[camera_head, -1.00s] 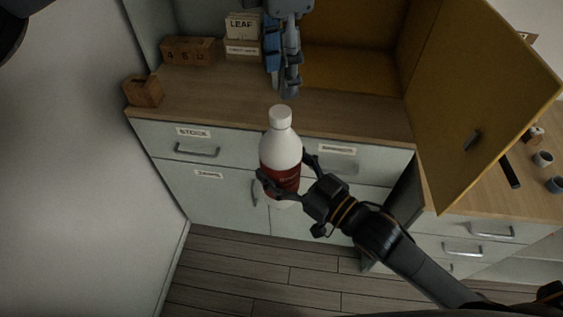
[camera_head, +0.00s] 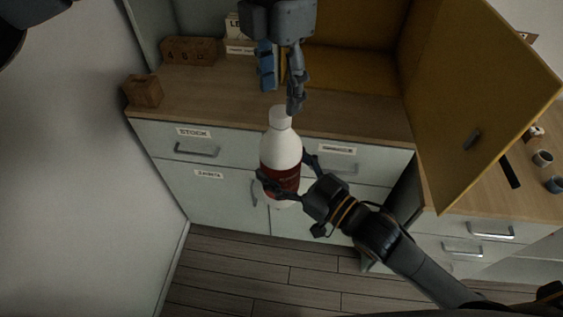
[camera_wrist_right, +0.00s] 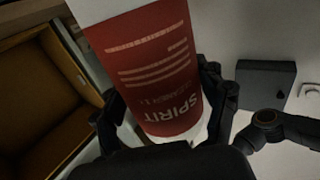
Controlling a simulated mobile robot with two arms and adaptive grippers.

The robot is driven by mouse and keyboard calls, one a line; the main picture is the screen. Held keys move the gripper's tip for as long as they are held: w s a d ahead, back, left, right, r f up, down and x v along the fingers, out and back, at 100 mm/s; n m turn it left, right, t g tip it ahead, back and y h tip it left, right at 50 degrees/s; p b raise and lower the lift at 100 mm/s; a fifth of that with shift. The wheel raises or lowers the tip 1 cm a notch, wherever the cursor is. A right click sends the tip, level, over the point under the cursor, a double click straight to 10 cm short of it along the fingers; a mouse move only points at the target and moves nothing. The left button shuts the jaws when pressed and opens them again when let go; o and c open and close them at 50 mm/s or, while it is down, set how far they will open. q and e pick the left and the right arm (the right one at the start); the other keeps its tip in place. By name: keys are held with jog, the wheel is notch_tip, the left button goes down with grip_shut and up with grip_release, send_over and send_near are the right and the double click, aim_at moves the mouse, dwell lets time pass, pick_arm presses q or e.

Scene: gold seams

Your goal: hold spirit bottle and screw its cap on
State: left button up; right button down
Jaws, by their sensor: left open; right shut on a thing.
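The spirit bottle (camera_head: 281,150) is white with a red label and stands upright in the air in front of the drawers. In the right wrist view the bottle (camera_wrist_right: 160,70) shows its red label reading SPIRIT. A white cap (camera_head: 280,117) sits on its neck; whether it is tight cannot be told. My right gripper (camera_head: 285,174) is shut around the bottle's lower body. My left gripper (camera_head: 282,98) points down from the top, open, with its fingers apart just above the cap. Its grey fingertip is very near the cap; contact cannot be told.
A wooden counter (camera_head: 205,98) lies behind the bottle, above drawers (camera_head: 205,143). A wooden block (camera_head: 144,91) and a numbered box (camera_head: 189,51) stand at its left. An open yellow cabinet door (camera_head: 478,95) stands on the right. Small cups (camera_head: 543,158) are beyond it.

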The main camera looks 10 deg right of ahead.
aim_at(280, 111)
pick_arm(q)
jog(key=shift+f, duration=2.1)
grip_shut()
jog(key=shift+o, duration=0.8)
grip_release()
notch_tip(280, 111, up, 12)
jog(key=shift+w, duration=0.1)
